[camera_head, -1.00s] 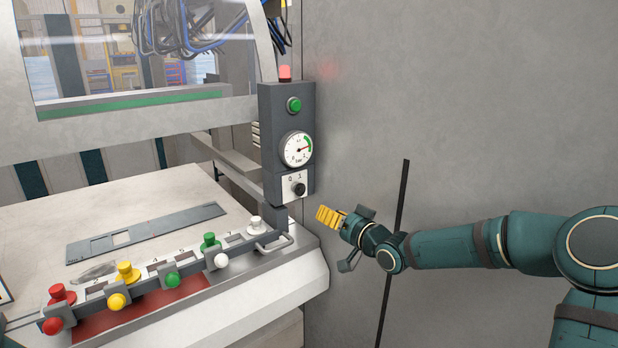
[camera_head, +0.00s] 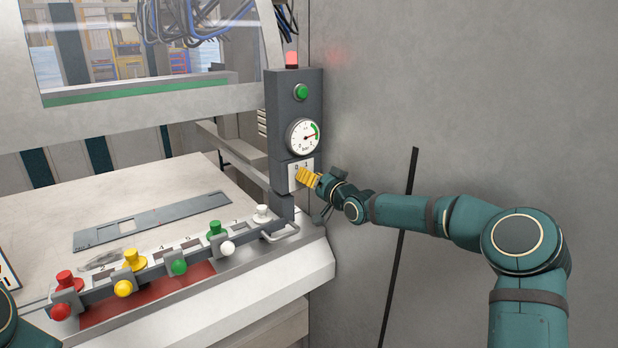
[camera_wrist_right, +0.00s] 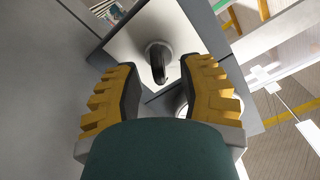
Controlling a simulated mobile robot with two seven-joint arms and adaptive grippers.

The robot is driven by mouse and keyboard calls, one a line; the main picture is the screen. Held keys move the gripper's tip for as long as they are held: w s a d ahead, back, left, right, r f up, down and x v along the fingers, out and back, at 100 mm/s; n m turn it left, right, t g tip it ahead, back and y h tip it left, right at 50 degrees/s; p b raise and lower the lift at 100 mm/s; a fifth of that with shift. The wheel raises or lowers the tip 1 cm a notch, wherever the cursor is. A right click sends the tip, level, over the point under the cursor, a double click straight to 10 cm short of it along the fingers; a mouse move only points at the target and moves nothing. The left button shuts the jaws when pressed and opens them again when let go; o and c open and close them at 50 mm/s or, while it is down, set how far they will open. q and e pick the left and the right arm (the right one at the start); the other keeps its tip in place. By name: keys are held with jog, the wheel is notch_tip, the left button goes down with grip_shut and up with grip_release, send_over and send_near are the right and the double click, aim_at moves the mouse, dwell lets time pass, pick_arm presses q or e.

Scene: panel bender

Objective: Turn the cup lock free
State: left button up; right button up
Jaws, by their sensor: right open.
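The cup lock is a dark rotary knob on a white plate marked 0 and 1 (camera_head: 294,180), low on the grey control box. In the right wrist view the knob (camera_wrist_right: 158,62) stands out from its plate between the two finger tips. My right gripper (camera_head: 307,178) is at the plate and hides the knob in the head view. Its yellow fingers (camera_wrist_right: 160,85) are open on either side of the knob, with gaps visible. Whether a finger touches it cannot be told. Only a piece of my left arm shows at the lower left; its gripper is out of view.
Above the plate are a dial gauge (camera_head: 303,136), a green button (camera_head: 301,92) and a red lamp (camera_head: 292,59). A row of coloured knobs lines the bench front, with a metal handle (camera_head: 281,232) near its right end. A flat grey wall stands at the right.

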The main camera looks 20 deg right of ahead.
jog(key=shift+w+a, duration=0.15)
jog(key=shift+w, duration=0.35)
grip_shut()
jog(key=shift+n, duration=0.3)
jog(key=n+b, duration=0.1)
jog(key=n, duration=0.1)
jog(key=n+b, duration=0.2)
jog(key=shift+s+a+r+n, duration=0.1)
jog(key=shift+a+n, duration=0.1)
jog(key=shift+n, duration=0.2)
jog(key=n+b, duration=0.1)
jog(key=n, duration=0.2)
jog(key=shift+a+b, duration=0.1)
jog(key=shift+b, duration=0.2)
jog(key=shift+s+a+n+b, duration=0.1)
jog(key=shift+n+b, duration=0.5)
jog(key=shift+n, duration=1.1)
